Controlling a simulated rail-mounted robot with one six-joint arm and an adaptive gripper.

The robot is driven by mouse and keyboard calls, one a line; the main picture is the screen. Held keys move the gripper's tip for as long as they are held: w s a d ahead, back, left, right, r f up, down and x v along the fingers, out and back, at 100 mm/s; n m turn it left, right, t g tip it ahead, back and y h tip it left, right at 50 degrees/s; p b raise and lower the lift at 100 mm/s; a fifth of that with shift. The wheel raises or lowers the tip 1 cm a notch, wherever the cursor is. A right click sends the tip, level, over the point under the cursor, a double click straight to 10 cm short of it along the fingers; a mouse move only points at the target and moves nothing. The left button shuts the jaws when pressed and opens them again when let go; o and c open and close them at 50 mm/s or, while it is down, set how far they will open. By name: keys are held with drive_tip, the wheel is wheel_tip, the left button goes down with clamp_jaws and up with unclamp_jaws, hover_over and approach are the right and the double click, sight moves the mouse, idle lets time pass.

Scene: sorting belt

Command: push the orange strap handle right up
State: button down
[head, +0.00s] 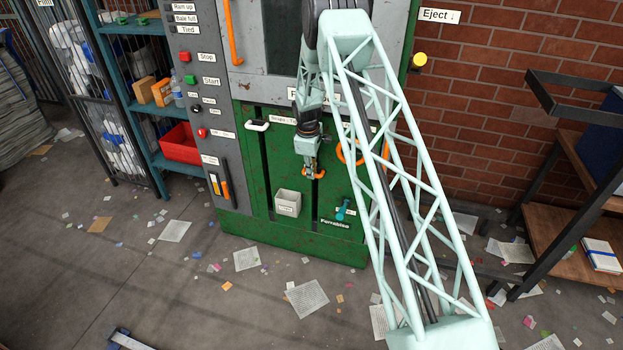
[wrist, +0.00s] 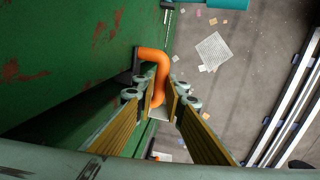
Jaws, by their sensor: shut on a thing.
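The orange strap handle (wrist: 156,62) stands out from the green front of the machine. In the wrist view it is a bent orange bar that runs down between my two fingers. My gripper (wrist: 160,104) is shut on it, with one finger on each side. In the head view my gripper (head: 313,174) is at the machine's lower front, and a little of the orange handle (head: 319,174) shows beside the fingertips. The handle's far end is partly hidden by my fingers.
A grey box (head: 288,203) is fixed on the green front just below left of my gripper. A teal knob (head: 342,210) is to the lower right. A white handle (head: 257,127) is to the upper left. Paper scraps litter the floor (head: 110,270).

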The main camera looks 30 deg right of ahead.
drive_tip(key=shift+r, duration=0.85)
drive_tip(key=c, duration=2.9)
unclamp_jaws()
drive_tip(key=shift+r, duration=0.1)
drive_tip(key=shift+s+a+r, duration=0.25)
drive_tip(key=shift+r, duration=1.65)
drive_tip(key=shift+s+a+r, duration=0.25)
drive_tip(key=shift+r, duration=1.7)
drive_tip(key=shift+s+a+r, duration=0.25)
drive_tip(key=shift+r, duration=1.65)
